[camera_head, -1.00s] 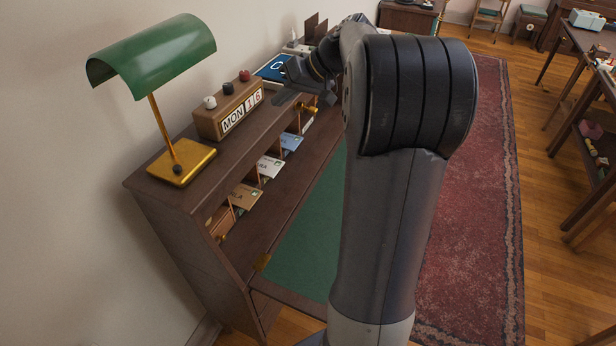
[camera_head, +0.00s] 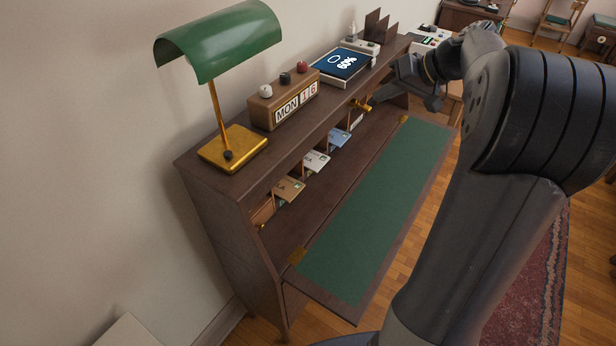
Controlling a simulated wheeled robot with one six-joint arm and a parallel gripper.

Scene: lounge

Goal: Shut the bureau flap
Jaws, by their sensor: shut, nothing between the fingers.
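The bureau (camera_head: 205,208) is dark wood and stands against the wall. Its flap (camera_head: 369,222), with a green inlay, is lowered and lies open in front of the pigeonholes, with brass hinges at both ends of its inner edge. My arm covers the right of the picture.
Envelopes (camera_head: 316,160) stick out of the pigeonholes. Open wooden floor (camera_head: 409,254) and a red rug (camera_head: 530,290) lie beyond the flap.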

